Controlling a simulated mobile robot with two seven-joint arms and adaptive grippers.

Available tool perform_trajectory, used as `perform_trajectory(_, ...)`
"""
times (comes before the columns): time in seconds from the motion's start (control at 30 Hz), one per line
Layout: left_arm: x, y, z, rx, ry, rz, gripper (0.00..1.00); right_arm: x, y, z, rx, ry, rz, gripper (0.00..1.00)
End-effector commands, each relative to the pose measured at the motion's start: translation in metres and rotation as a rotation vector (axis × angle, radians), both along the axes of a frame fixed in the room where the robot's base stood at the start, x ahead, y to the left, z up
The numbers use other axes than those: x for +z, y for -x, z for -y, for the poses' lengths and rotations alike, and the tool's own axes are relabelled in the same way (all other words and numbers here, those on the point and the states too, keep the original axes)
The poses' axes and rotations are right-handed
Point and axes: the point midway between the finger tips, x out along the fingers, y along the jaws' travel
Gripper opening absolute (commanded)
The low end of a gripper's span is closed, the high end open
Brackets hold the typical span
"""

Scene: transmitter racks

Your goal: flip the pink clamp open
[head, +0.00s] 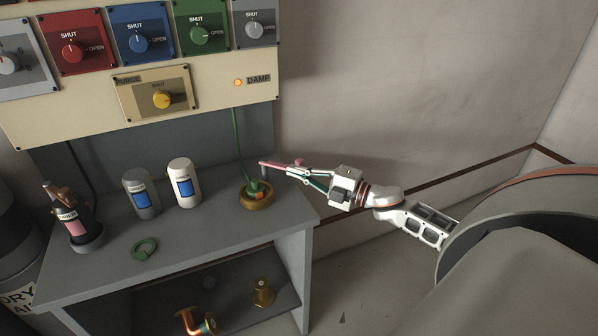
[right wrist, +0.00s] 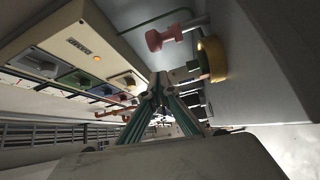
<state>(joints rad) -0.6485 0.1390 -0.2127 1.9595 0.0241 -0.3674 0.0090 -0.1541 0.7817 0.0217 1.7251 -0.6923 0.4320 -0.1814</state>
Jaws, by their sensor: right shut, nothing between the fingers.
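The pink clamp (head: 273,164) is at the right end of the grey bench, by the round brass base (head: 257,197). Its pink bar lies roughly level, reaching right from a short grey post, with a pink knob (head: 299,161) near its right end. In the right wrist view the pink part (right wrist: 165,38) shows above the fingertips, beside the brass piece (right wrist: 212,58). My right gripper (head: 290,171) is shut and empty, its tips close to the clamp's right end. I cannot tell whether they touch. My left gripper is not in view.
A control panel (head: 60,106) with coloured knobs stands behind the bench (head: 200,240). A grey canister (head: 141,206), a white canister (head: 183,192), a dark bottle (head: 70,226) and a green ring (head: 145,249) are left of the clamp. Brass fittings (head: 263,292) sit on the shelf below.

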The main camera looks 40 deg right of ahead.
Motion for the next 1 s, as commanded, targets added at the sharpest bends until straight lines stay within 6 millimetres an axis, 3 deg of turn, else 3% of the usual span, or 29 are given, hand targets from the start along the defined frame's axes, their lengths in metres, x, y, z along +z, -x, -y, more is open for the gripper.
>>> perform_trajectory(0.07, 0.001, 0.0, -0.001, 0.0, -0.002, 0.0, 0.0, 0.0, 0.002, 0.001, 0.001, 0.0, -0.002, 0.0)
perform_trajectory(0.5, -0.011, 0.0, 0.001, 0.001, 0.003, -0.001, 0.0, -0.006, 0.064, 0.05, 0.005, -0.002, -0.005, 0.0)
perform_trajectory(0.7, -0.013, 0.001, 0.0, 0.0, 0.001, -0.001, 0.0, -0.006, 0.075, 0.06, 0.005, -0.003, -0.003, 0.0)
perform_trajectory(1.0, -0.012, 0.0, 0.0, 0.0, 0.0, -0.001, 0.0, -0.005, 0.077, 0.061, 0.005, -0.002, -0.002, 0.0)
